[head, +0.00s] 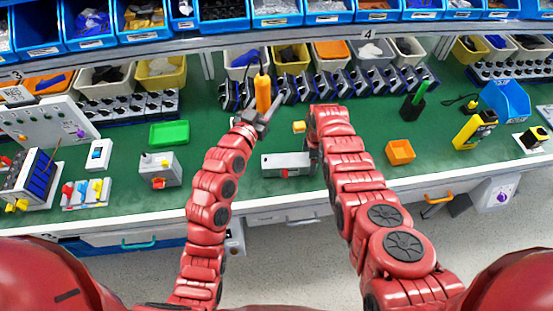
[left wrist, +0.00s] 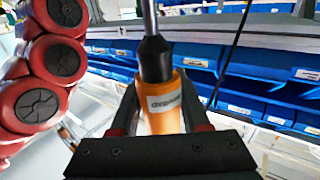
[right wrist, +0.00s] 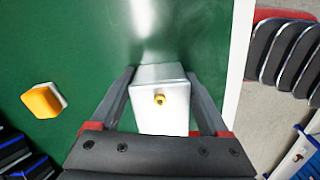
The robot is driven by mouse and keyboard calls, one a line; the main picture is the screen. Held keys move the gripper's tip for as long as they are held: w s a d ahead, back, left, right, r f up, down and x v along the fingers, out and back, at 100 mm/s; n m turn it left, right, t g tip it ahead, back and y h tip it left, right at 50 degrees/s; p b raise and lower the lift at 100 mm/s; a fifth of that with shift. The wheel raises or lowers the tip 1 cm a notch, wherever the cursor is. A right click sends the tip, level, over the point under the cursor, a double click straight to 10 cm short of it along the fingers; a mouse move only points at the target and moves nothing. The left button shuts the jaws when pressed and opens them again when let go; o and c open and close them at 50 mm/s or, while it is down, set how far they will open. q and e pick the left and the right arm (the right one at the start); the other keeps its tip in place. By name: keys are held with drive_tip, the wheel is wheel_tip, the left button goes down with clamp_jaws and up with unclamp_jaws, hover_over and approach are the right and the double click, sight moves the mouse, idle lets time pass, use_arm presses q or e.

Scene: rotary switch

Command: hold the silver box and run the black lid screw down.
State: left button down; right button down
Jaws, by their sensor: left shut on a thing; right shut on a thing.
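The silver box (head: 280,162) lies on the green bench top near its front edge, with a red knob on its front face. My right gripper (head: 314,152) is shut on its right end. In the right wrist view the box (right wrist: 160,115), with a yellow button on its end, sits between the two fingers (right wrist: 160,95). My left gripper (head: 258,118) is shut on an orange screwdriver (head: 262,92), held above the bench, behind and left of the box. In the left wrist view the screwdriver (left wrist: 165,112) shows its black collar and metal shaft. I cannot make out the black lid screw.
An orange cube (head: 400,152) stands right of my right arm. A small yellow block (head: 298,127) lies behind the box. A grey switch box (head: 160,169) and a green tray (head: 169,133) are at the left. Parts bins line the back.

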use_arm(q)
drive_tip(key=shift+r, duration=0.1)
wheel_tip(320, 180, down, 16)
drive_tip(key=w, duration=0.1)
drive_tip(key=shift+a, duration=0.2)
idle(0.6)
drive_tip(key=shift+w+r, duration=0.1)
drive_tip(key=c, duration=0.9)
unclamp_jaws()
clamp_jaws()
